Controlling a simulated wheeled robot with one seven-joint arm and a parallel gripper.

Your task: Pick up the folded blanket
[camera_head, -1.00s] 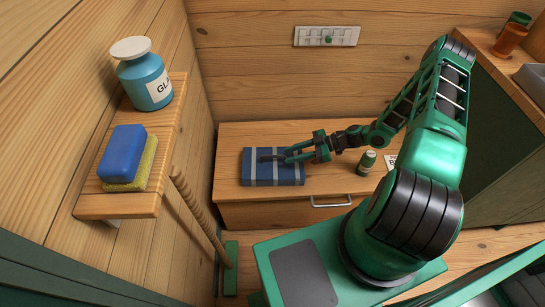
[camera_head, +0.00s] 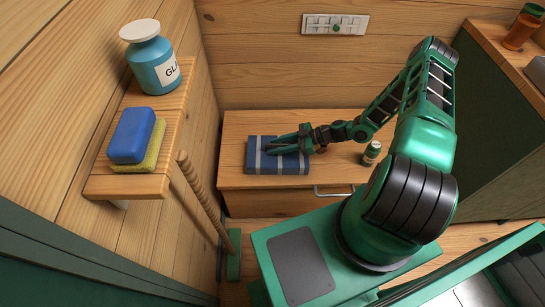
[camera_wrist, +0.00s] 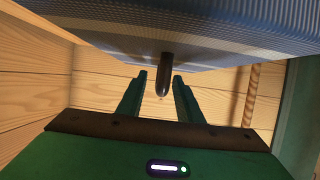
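The folded blanket (camera_head: 260,164) is blue with pale stripes. It lies flat on the wooden cabinet top, towards its left end, in the head view. My gripper (camera_head: 268,146) reaches in from the right, with its fingers over the blanket in that view. In the wrist view the blanket (camera_wrist: 225,28) fills the top of the picture as a large striped surface. My gripper's two fingers (camera_wrist: 161,80) stand apart there, just short of its edge in the picture. A dark rounded rod shows between them. No cloth is visibly pinched. The exact height gap is unclear.
The wooden cabinet (camera_head: 235,183) has a drawer handle. A small green bottle (camera_head: 371,153) stands right of the blanket. A wall shelf (camera_head: 125,186) at left holds a blue jar (camera_head: 154,66) and a sponge (camera_head: 133,136). A slanted wooden handle (camera_head: 203,197) stands below it.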

